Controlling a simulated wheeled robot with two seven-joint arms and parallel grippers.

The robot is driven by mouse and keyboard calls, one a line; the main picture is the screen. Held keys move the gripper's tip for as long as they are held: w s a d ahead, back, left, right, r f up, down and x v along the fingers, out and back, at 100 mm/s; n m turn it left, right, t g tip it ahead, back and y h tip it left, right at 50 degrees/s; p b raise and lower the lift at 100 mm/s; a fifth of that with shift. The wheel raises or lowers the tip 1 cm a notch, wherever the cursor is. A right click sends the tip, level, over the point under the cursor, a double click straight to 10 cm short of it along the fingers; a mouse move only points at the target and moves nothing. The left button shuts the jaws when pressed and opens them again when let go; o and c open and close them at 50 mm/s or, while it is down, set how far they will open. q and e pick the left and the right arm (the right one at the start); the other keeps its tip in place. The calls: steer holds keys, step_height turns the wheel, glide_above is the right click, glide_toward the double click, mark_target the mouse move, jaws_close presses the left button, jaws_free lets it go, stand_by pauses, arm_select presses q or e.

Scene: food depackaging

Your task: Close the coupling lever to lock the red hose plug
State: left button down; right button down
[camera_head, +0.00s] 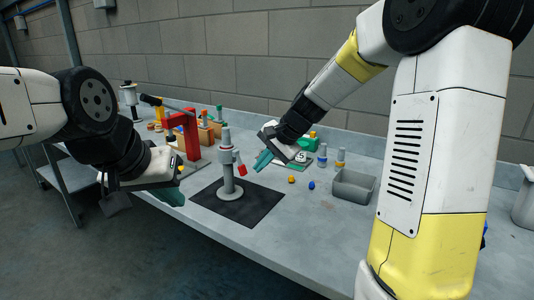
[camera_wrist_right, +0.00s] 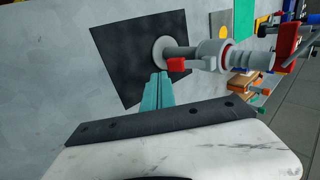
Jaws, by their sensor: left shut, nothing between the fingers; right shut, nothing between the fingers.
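A grey coupling post (camera_head: 228,172) stands upright on a round base on a black mat (camera_head: 258,205). A red-tipped lever (camera_head: 242,169) hangs at its upper right side. In the right wrist view, the lever's red tip (camera_wrist_right: 177,64) sticks out from the grey collar (camera_wrist_right: 212,54), and a thin red ring shows at the collar; I cannot tell whether it is the hose plug. My right gripper (camera_head: 262,160) is shut and empty, right of the lever; its teal fingers (camera_wrist_right: 158,92) appear close to the red tip, contact unclear. My left gripper (camera_head: 172,197) is shut and empty, left of the mat.
A red frame (camera_head: 192,135) and several coloured parts stand behind the post. A grey bin (camera_head: 353,187) is at the right, with small yellow and blue pieces (camera_head: 311,185) nearby. The table's front edge runs close to my left gripper. Table between mat and bin is mostly clear.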

mark_target(245, 172)
steer(key=shift+w+a+f, duration=0.3)
steer(key=shift+w+a, duration=0.25)
steer(key=shift+a, duration=0.2)
steer(key=shift+w+a+f, duration=0.3)
steer(key=shift+w+a, duration=0.2)
steer(key=shift+a, duration=0.2)
steer(key=shift+x, duration=0.85)
steer(key=shift+s, duration=0.1)
steer(key=shift+r, duration=0.1)
